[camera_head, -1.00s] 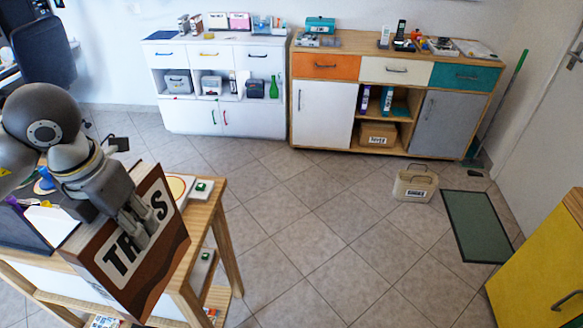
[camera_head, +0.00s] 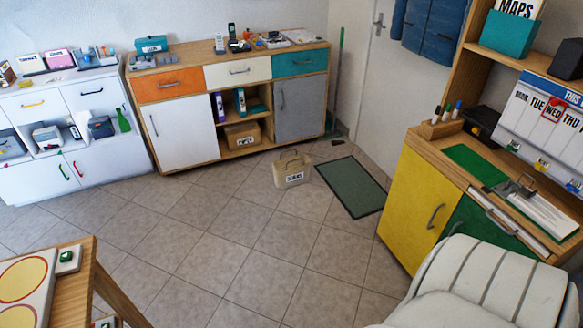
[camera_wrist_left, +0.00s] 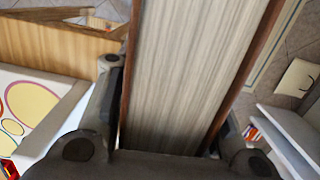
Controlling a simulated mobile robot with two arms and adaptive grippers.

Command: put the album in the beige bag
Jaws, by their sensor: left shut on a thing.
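The album (camera_wrist_left: 195,70) fills the middle of the left wrist view. Its pale, finely striped page side shows between two thin brown cover edges. My left gripper (camera_wrist_left: 172,112) is shut on it, one dark finger along each side. The album and my left gripper are out of the head view now. The beige bag (camera_head: 292,172) stands upright on the tiled floor in the head view. My right gripper is not in view.
A dark green mat (camera_head: 349,187) lies right of the bag. A wide cabinet (camera_head: 185,142) stands behind it. A yellow-doored cabinet (camera_head: 412,208) and a pale armchair (camera_head: 470,285) are at the right. A wooden table (camera_head: 75,280) is lower left. The tiles between are clear.

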